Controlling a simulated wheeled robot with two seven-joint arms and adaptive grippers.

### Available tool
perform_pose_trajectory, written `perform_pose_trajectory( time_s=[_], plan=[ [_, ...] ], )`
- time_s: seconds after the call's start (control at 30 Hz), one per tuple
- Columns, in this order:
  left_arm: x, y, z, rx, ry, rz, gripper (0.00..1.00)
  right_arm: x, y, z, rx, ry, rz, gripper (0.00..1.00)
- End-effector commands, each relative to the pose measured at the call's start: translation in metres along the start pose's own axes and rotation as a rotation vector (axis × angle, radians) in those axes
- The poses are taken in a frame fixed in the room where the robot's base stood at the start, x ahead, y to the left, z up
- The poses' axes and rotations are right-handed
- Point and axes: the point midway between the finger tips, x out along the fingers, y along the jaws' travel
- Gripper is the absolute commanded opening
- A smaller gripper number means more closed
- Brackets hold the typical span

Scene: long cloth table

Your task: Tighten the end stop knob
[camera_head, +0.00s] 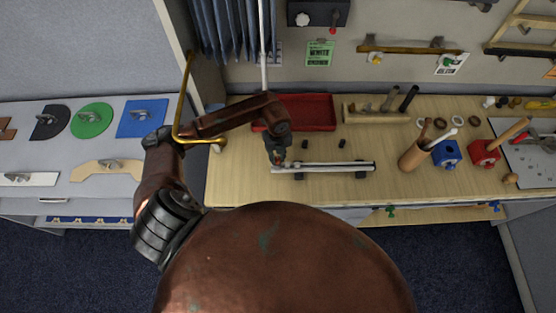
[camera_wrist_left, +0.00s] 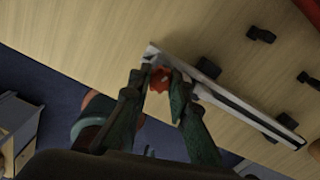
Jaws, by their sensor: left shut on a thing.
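A pale metal rail (camera_head: 330,166) with a dark slot lies on the wooden bench top near its front edge, and crosses the left wrist view (camera_wrist_left: 245,108) diagonally. At its left end is the small red end stop knob (camera_wrist_left: 159,79). My left gripper (camera_head: 277,162) is over that end of the rail, pointing down. In the left wrist view its fingers (camera_wrist_left: 158,84) are on either side of the knob, shut on it. The fingers hide part of the knob and of the rail's end. My right gripper is out of view.
Small black blocks (camera_head: 344,146) sit beside the rail. A red tray (camera_head: 308,112) and a wooden tool rack (camera_head: 377,112) stand behind. A wooden cup (camera_head: 412,158), a blue block (camera_head: 446,153) and a red block (camera_head: 485,152) are at right. A brass-coloured bent rod (camera_head: 187,100) stands near my left arm.

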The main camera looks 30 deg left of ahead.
Motion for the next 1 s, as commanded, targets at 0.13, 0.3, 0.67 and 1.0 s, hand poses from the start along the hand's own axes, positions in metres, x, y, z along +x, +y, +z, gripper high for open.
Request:
perform_pose_trajectory(
  time_s=[0.13,0.3,0.67,1.0],
  plan=[
    [0.006,0.0,0.002,0.24,-0.005,0.002,0.0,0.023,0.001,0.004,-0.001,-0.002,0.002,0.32],
    [0.005,0.0,0.002,0.495,-0.005,0.002,0.0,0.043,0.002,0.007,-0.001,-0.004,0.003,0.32],
    [0.006,0.0,0.002,1.003,-0.004,0.003,0.0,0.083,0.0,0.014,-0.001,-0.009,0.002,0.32],
    [0.006,0.0,0.002,1.472,-0.003,0.004,0.0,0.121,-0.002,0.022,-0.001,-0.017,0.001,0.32]
  ],
)
